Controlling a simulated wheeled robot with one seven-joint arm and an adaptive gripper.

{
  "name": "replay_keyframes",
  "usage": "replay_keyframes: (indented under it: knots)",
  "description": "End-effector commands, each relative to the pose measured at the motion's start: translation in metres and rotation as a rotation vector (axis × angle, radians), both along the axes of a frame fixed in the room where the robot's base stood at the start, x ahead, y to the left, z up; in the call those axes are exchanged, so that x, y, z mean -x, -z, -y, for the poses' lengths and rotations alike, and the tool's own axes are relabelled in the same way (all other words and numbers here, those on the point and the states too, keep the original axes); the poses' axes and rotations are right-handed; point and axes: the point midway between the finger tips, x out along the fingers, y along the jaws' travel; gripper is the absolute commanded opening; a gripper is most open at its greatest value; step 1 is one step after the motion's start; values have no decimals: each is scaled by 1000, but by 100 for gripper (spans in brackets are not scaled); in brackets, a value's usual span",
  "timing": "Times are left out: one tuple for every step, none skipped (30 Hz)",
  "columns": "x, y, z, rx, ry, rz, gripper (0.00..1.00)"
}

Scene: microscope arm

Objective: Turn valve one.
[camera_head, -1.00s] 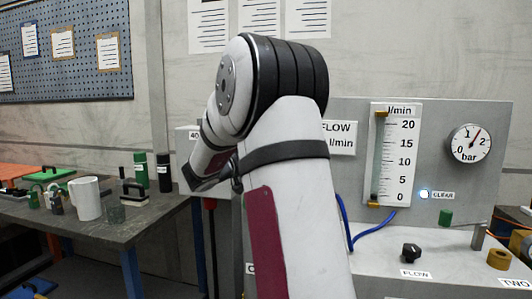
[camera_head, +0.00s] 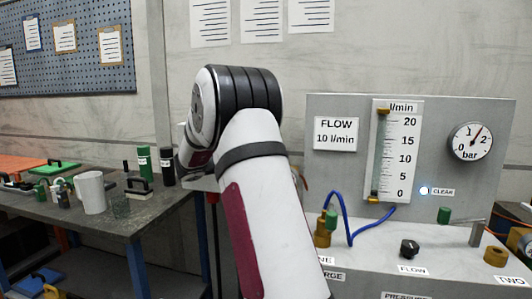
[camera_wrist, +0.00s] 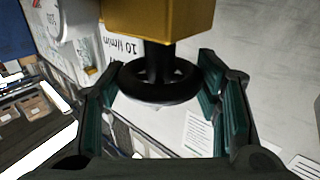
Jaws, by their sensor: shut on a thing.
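A black handwheel (camera_wrist: 160,84) hangs on a short dark stem under a brass valve body (camera_wrist: 160,18) in the wrist view. My gripper (camera_wrist: 160,76) has its green-padded fingers on either side of the wheel and is shut on it. In the head view my arm hides the gripper and the wheel. A brass fitting (camera_head: 322,234) with a small green part shows just right of my arm there. The label below it is partly covered; only "NE" reads. The wheel's own label is not visible.
A blue hose (camera_head: 347,222) loops close to my arm. A black FLOW knob (camera_head: 409,248) stands right. A cluttered bench (camera_head: 120,215) is left.

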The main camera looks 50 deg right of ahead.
Motion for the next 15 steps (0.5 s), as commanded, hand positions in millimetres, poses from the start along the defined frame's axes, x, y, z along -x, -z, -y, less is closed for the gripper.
replay_keyframes:
  knots:
    - [1,1,1,-2,2,-2,30]
    - [1,1,1,-2,2,-2,60]
    - [1,1,1,-2,2,-2,69]
    - [1,1,1,-2,2,-2,76]
    - [1,1,1,-2,2,-2,78]
    - [1,1,1,-1,2,-1,78]
    - [1,1,1,-1,1,-1,78]
    - [1,1,1,-1,1,-1,78]
    - [1,1,1,-1,1,-1,78]
    - [1,1,1,-1,1,-1,78]
    - [1,1,1,-1,1,-1,78]
    - [1,0,1,-1,0,-1,78]
    - [0,0,0,0,0,-1,78]
    - [0,1,0,0,0,0,78]
    - [0,0,-1,0,0,0,78]
